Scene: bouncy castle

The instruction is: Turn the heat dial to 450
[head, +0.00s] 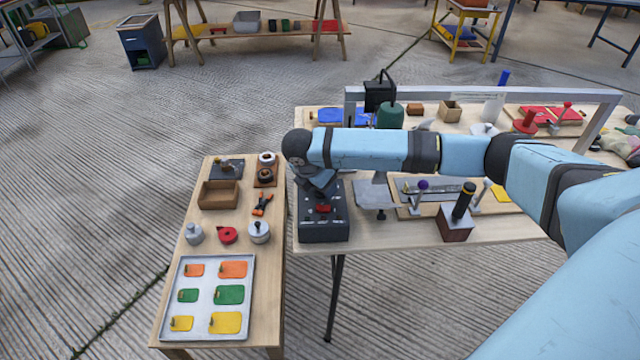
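A dark control box (323,231) stands at the left end of the larger wooden table, with a red part (323,209) and small light marks on its top. My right arm comes in from the right, and its gripper (322,190) points down over the rear part of this box. The wrist and gripper cover that part, so I cannot make out the heat dial, its setting or whether the fingers touch it. The fingers are too small and dark to tell open from shut. My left gripper is not in view.
A lower wooden table at left holds a tray (163,325) of coloured plates, a wooden box (218,205) and small tools. Right of the control box are a grey plate (375,197) and a block with a black handle (463,202). A grey frame (480,92) spans the table's back.

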